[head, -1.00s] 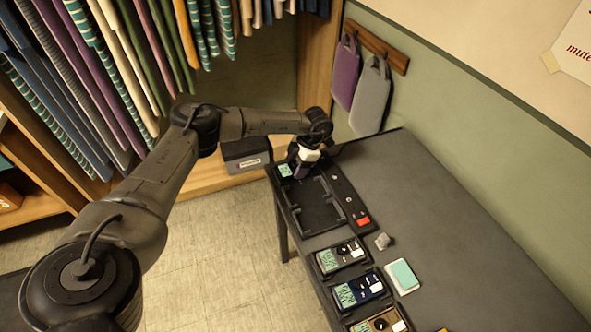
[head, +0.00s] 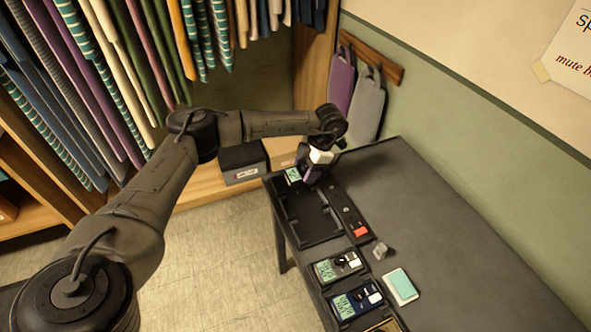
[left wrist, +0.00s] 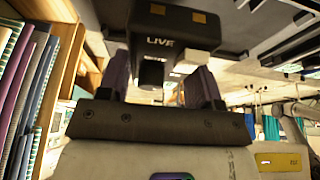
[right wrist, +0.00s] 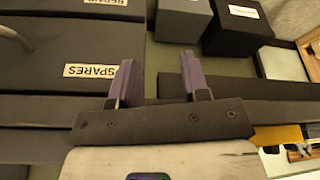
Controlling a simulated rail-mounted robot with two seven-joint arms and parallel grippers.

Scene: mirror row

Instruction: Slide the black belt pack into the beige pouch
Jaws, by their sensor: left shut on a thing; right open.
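My left gripper (head: 308,176) is at the far end of the black tray on the table. In the left wrist view its purple fingers (left wrist: 160,88) are shut on the black belt pack (left wrist: 178,30), a dark body with "LIVE" lettering and a white block. In the head view a teal screen (head: 293,175) shows beside the gripper; I cannot tell whether it belongs to the held pack. My right gripper (right wrist: 156,82) is open and empty, seen only in the right wrist view. I make out no beige pouch; a purple pouch (head: 341,80) and a grey pouch (head: 367,104) hang on the wall.
The black tray (head: 300,238) has an empty bay in front of my left gripper. Several packs with teal screens, one dark blue (head: 357,300), line the table's near left edge. A teal-topped block (head: 401,286) lies beside them. The table (head: 455,255) is clear to the right. Dark labelled boxes (right wrist: 70,75) lie below my right gripper.

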